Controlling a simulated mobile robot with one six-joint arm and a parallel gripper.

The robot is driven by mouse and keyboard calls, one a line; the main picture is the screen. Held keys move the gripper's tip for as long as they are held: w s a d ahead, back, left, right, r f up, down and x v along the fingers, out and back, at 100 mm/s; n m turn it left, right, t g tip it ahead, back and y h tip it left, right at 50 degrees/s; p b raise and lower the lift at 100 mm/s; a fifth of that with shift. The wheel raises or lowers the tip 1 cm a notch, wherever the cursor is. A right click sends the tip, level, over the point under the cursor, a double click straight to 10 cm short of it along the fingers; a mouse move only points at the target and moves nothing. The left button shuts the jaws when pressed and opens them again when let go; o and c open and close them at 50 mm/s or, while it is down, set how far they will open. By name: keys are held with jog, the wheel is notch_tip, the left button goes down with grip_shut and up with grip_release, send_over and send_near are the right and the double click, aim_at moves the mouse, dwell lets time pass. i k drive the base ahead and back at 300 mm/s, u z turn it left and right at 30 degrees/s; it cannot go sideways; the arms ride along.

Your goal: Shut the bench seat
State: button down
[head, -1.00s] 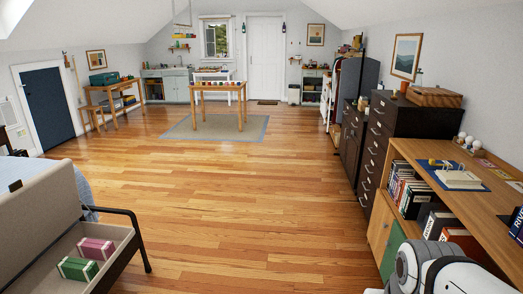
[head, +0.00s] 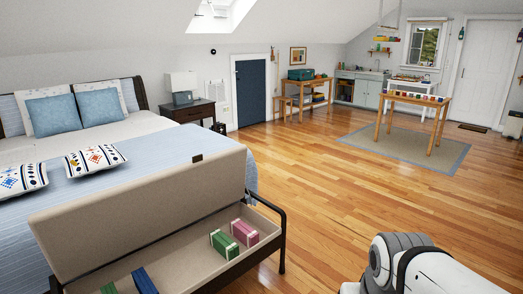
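The bench (head: 283,232) stands at the foot of the bed, at the lower left of the head view. Its beige padded seat (head: 145,215) is raised and tilted up on the bed side, so the storage box below is open. Inside lie a green box (head: 224,244), a pink box (head: 245,233), a blue item (head: 145,281) and part of another green item (head: 108,288). The near end of the bench is cut off by the picture edge. White parts of my arm show at the lower right. My gripper is not in view.
The bed (head: 190,150) with pillows is behind the bench. A dark nightstand (head: 188,114) stands beside it. The wooden floor (head: 350,205) right of the bench is clear. A wooden table (head: 412,101) on a rug (head: 370,150) is farther back.

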aim_at(76, 238)
jog(key=u, duration=0.65)
jog(key=i, duration=2.1)
jog(key=u, duration=0.35)
